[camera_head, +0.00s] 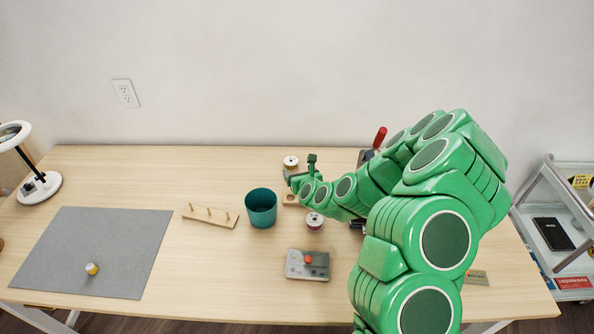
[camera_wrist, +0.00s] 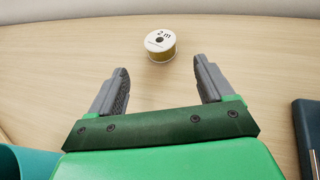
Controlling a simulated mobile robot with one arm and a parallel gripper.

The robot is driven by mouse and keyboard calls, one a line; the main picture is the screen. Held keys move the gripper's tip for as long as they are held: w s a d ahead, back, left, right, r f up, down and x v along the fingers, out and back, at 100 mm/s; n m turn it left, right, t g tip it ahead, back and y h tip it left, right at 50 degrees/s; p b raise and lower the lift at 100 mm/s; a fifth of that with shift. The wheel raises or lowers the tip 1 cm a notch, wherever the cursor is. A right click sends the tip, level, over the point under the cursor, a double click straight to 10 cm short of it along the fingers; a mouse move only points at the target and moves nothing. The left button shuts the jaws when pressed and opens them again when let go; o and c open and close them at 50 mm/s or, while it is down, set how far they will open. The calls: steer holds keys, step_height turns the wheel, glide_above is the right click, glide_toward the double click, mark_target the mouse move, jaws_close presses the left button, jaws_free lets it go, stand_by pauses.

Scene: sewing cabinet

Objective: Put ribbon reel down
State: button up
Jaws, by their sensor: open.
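A ribbon reel (camera_wrist: 160,45) with a white top marked "2 m" and yellow ribbon stands upright on the table in the wrist view. In the head view, a white-topped reel (camera_head: 290,161) stands at the back of the table, beside my gripper's end. My gripper (camera_wrist: 160,76) is open, with nothing between its fingers. The reel is just beyond the fingertips, roughly centred between them and apart from both. In the head view my gripper (camera_head: 300,169) is small and partly hidden by my own arm.
A teal cup (camera_head: 261,208) stands left of my gripper, with a wooden peg rack (camera_head: 209,215) beyond it. Another reel (camera_head: 314,222) and a grey box with a red knob (camera_head: 307,265) are nearer. A grey mat (camera_head: 110,235) lies left. A dark blue object (camera_wrist: 307,130) is at right.

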steer(key=shift+v, duration=1.15)
